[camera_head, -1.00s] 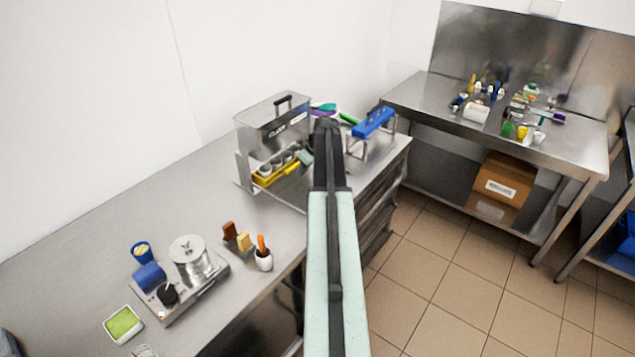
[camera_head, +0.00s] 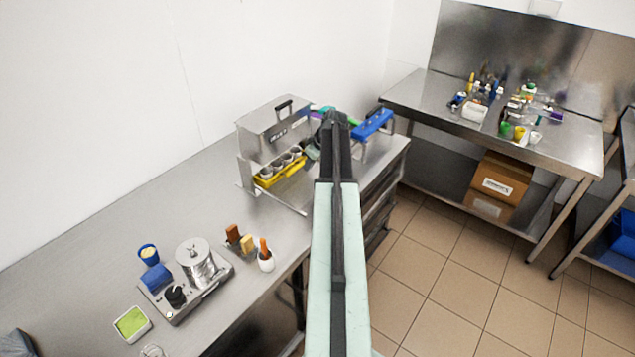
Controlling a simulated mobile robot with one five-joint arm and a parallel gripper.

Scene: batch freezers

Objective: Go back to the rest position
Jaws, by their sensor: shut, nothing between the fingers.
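My arm rises from the bottom middle of the head view as a long pale green link with a dark strip. It ends in a dark joint over the far end of the steel counter (camera_head: 95,222). No fingers can be made out there. My gripper is hidden behind the arm or out of sight. The arm covers part of the counter's right edge and of the things at its far end.
The counter holds a lidded steel machine (camera_head: 275,124) with a yellow tray (camera_head: 267,181), a blue rack (camera_head: 375,124), a scale with a steel pot (camera_head: 196,259) and a green tub (camera_head: 132,323). Another table (camera_head: 421,88) stands at right. Tiled floor (camera_head: 440,270) is open between.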

